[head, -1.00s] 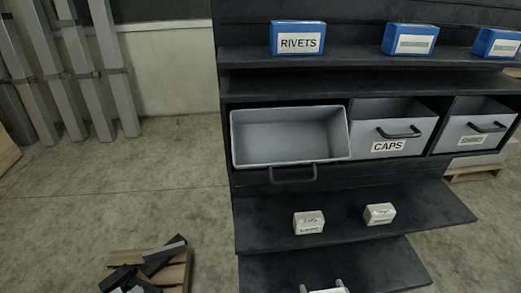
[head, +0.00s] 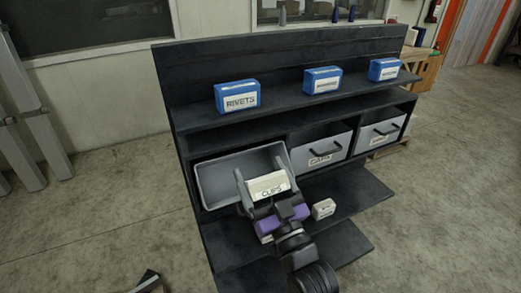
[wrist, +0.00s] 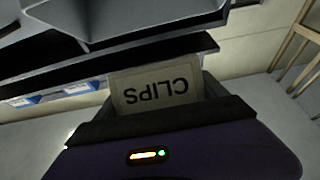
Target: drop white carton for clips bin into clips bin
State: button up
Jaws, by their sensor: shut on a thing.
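The white carton (head: 268,186) has a label reading CLIPS, also readable upside down in the wrist view (wrist: 155,92). My gripper (head: 264,174) is shut on it, one grey finger on each side. An open grey bin (head: 214,187) is at the left end of the rack's bin row, its inside visible and empty where I can see. The carton overlaps the bin's right front part in the head view; I cannot tell whether it is above the bin or in front of it. The bin's front and label are hidden by my gripper and arm.
To the right are the CAPS bin (head: 321,149) and another grey bin (head: 379,135). Several blue boxes, including RIVETS (head: 237,97), stand on the upper shelf (head: 280,98). A small white carton (head: 323,209) sits on the lower shelf (head: 355,193). Open floor lies right of the rack.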

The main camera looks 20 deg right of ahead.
notch_tip(320, 180, up, 3)
jog(key=shift+w+f+t, duration=0.1)
jog(key=shift+f+t, duration=0.05)
jog(key=shift+t, duration=0.15)
jog(key=shift+f, duration=0.1)
